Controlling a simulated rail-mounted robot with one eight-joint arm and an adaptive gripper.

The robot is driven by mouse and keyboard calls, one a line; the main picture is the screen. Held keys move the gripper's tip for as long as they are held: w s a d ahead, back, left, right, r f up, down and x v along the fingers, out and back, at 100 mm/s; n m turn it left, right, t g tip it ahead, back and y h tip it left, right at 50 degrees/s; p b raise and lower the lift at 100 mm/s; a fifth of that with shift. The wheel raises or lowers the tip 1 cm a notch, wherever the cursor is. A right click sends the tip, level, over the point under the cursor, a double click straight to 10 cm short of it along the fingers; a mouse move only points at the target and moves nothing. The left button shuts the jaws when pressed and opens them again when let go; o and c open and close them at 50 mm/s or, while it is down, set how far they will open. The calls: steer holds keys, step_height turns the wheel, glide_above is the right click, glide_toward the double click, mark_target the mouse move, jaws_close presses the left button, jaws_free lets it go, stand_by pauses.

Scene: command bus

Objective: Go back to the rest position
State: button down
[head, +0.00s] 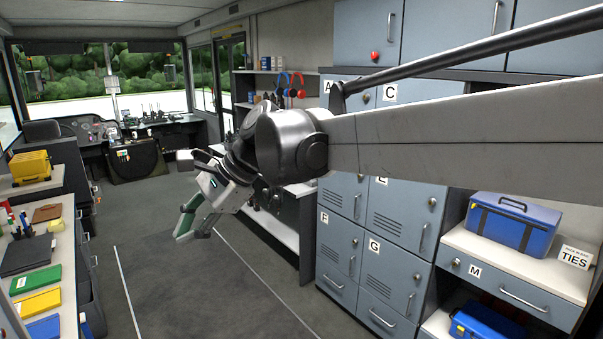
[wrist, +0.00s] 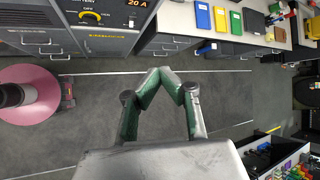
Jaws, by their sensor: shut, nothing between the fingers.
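My gripper (head: 192,222) hangs in mid-air over the aisle in the head view, at the end of my arm stretched in from the right. Its green-padded fingers point down and to the left. In the wrist view my gripper (wrist: 164,76) shows its two fingers bent inward, with their tips together and nothing between them. Bare grey floor (wrist: 230,95) lies beyond the fingers in that view. My arm hides part of the lockers in the head view.
Grey lockers (head: 395,268) line the right side, with a blue case (head: 512,225) on a counter. A left counter holds a yellow case (head: 31,167) and folders (head: 37,301). A pink reel (wrist: 42,82) is at the left of the wrist view. The aisle floor is clear.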

steer(key=s+d+f+n+t+h+b, duration=0.2)
steer(key=s+d+f, duration=0.2)
steer(key=d, duration=0.9)
steer(key=s+d+f+n+t+h+b, duration=0.2)
steer(key=s+d+f+n+t+h, duration=0.1)
steer(key=d+f, duration=0.7)
steer(key=s+d+f+n+t+h+b, duration=0.2)
steer(key=s+d+f, duration=0.4)
steer(key=d, duration=1.2)
steer(key=shift+f+n+t+h+b, duration=0.3)
steer(key=shift+f+t+h+b, duration=0.25)
steer(key=shift+f+h, duration=0.2)
